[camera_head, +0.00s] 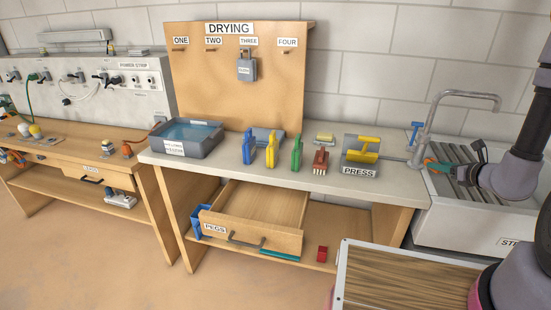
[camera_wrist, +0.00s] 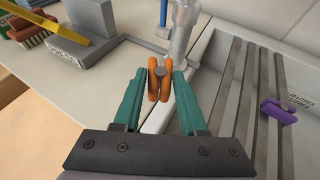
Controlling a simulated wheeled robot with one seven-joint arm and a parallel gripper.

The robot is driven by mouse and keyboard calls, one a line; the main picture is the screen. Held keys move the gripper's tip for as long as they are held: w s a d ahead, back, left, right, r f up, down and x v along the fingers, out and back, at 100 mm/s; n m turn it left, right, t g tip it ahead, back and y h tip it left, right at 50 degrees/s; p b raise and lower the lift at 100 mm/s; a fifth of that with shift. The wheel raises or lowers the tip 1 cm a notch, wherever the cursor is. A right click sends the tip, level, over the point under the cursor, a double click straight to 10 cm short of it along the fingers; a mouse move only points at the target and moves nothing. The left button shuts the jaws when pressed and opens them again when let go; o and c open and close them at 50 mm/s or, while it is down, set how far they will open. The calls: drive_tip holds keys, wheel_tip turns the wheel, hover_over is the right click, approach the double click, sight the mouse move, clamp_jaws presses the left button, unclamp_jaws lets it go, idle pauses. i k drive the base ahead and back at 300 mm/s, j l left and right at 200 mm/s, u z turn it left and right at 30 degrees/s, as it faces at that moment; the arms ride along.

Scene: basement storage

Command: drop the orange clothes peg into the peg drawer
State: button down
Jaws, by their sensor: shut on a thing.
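The orange clothes peg (camera_wrist: 153,85) is between the teal fingertips of my gripper (camera_wrist: 159,78) in the wrist view, near the border of counter and sink. In the head view my gripper (camera_head: 431,164) is at the right, by the tap; the peg is only a small orange patch at its tip. The peg drawer (camera_head: 282,240), labelled PEGS, is pulled open under the counter at the centre, well to the left of and below my gripper. Its visible floor is bare.
Blue (camera_head: 248,148), yellow (camera_head: 271,150) and green (camera_head: 296,154) items, a brush (camera_head: 320,162) and a press (camera_head: 362,157) stand on the counter (camera_head: 225,165). A tap (camera_head: 424,130) rises beside my gripper. A purple item (camera_wrist: 278,111) lies on the ribbed sink area.

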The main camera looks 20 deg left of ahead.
sight(257, 204)
drive_tip(key=k+j, duration=0.1)
drive_tip(key=j, duration=0.4)
drive_tip(key=k+j, duration=0.1)
drive_tip(key=j, duration=0.4)
drive_tip(key=k+j, duration=0.1)
drive_tip(key=j, duration=0.35)
drive_tip(key=k+j, duration=0.1)
drive_tip(key=j, duration=0.4)
drive_tip(key=k+j, duration=0.15)
drive_tip(key=j, duration=0.35)
